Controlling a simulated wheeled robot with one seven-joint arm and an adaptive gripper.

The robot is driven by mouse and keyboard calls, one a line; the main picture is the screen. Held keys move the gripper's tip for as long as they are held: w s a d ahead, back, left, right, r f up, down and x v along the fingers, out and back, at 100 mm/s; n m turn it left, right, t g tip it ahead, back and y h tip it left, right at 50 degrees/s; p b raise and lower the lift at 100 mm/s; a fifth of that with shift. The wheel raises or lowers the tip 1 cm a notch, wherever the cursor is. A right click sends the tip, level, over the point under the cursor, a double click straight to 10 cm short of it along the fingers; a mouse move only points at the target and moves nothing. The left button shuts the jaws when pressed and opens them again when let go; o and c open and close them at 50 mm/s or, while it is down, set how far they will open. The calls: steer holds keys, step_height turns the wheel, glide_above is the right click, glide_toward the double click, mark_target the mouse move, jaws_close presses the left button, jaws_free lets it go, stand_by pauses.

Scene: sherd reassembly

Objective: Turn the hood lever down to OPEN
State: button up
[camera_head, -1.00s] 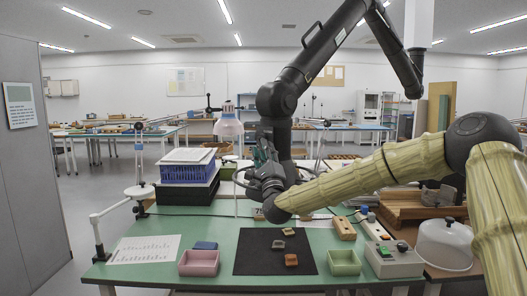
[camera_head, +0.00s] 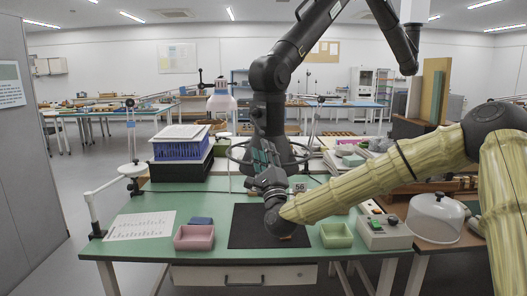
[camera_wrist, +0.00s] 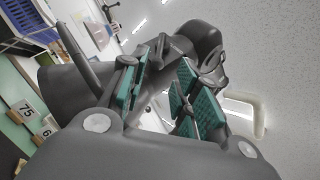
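The dark grey extraction arm (camera_head: 268,75) hangs over the bench and ends in a dark flared hood (camera_head: 284,152) with a ring around its lower part. I cannot pick out the hood lever or an OPEN mark; my gripper covers part of the hood. My gripper (camera_head: 262,158) points up in front of the hood, overlapping it in the head view; contact cannot be told. In the wrist view its teal-padded fingers (camera_wrist: 166,92) stand apart with nothing clearly held between them. A dark curved bar (camera_wrist: 80,55) crosses left of them, and dark rounded hood parts (camera_wrist: 200,45) lie behind.
The green bench (camera_head: 130,195) holds a pink tray (camera_head: 194,238), a green tray (camera_head: 336,235), a black mat (camera_head: 245,225), a switch box (camera_head: 384,232) and a blue basket (camera_head: 180,149). A lamp (camera_head: 221,101) stands left of the hood. A clear dome (camera_head: 435,217) stands right.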

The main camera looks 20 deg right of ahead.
mark_target(252, 118)
steer(key=shift+a+r+n+y, duration=0.15)
steer(key=shift+a+n+y, duration=0.15)
steer(key=shift+n, duration=0.1)
steer(key=c, duration=0.7)
steer(key=s+a+r+n+g+y+p, duration=0.1)
steer(key=a+n+y+p, duration=0.4)
steer(key=n, duration=0.7)
steer(key=shift+s+a+r+g, duration=0.25)
steer(key=shift+s+r+g, duration=0.1)
steer(key=shift+r+g, duration=0.35)
steer(key=s+d+r+n+g+h+p, duration=0.2)
steer(key=s+d+r+n+g+p, duration=0.35)
steer(key=n, duration=1.25)
steer(key=shift+t, duration=0.85)
steer(key=shift+w+d+r+p, duration=0.15)
steer(key=shift+w+p, duration=0.85)
steer(key=shift+w, duration=1.15)
steer(key=shift+w+d+p, duration=0.1)
steer(key=shift+w+p, duration=0.9)
steer(key=shift+w, duration=1.15)
steer(key=shift+w+d+r+p, duration=0.15)
steer(key=shift+w+p, duration=0.85)
steer(key=shift+w, duration=1.15)
